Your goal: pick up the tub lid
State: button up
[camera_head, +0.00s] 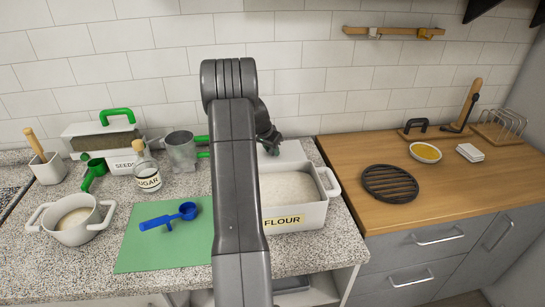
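The open white tub marked FLOUR (297,218) stands on the speckled counter, filled with pale flour. A flat white panel (291,152), which looks like the tub lid, lies just behind the tub, partly hidden by my arm. A small dark green part shows at its left, under my gripper (270,146); it may be the lid's handle. My gripper is over the panel's left part, mostly hidden behind my arm. I cannot tell whether its fingers are open or shut, or touch the green part.
Left of my arm stand a blue scoop (168,216) on a green mat (135,252), a white pot (72,219), a sugar jar (148,178), a clear jug (181,153) and a seeds box (122,160). At right, a black trivet (390,183) lies on the wooden counter (440,195).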

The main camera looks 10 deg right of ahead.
jog(key=c, duration=0.4)
